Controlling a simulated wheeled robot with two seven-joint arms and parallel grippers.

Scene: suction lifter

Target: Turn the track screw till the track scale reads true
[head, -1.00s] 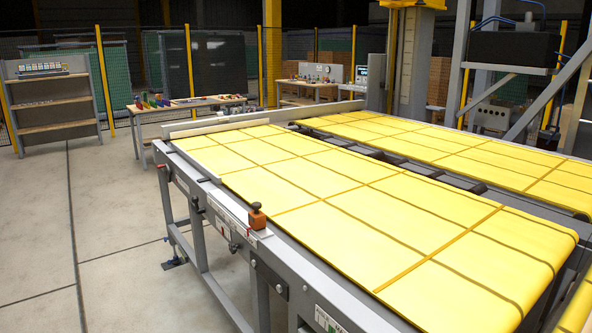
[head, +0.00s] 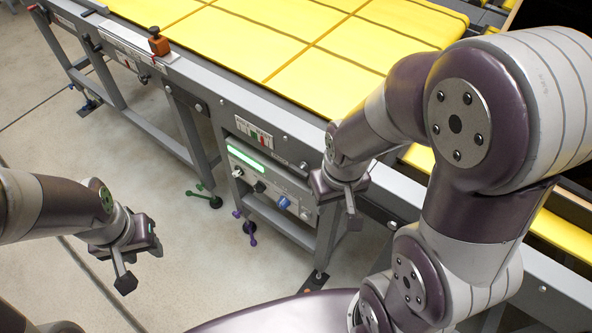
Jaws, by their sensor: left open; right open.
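The yellow belt table has a grey side frame (head: 300,133). A small label plate with white, green and red marks (head: 253,134) sits on that frame; I cannot tell if it is the track scale, and no reading is legible. Below it is a grey control box (head: 268,182) with a lit green display (head: 247,160), a black knob (head: 260,187) and a blue knob (head: 284,202). I cannot tell which part is the track screw. My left gripper (head: 141,262) is open and empty over the floor. My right gripper (head: 336,204) is open, just right of the control box.
An orange-brown block (head: 158,42) stands on the table's edge rail. A green-handled foot (head: 206,197) and a purple-handled one (head: 249,230) are low by the frame legs. The floor (head: 190,270) between my grippers is clear. My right arm hides part of the belt.

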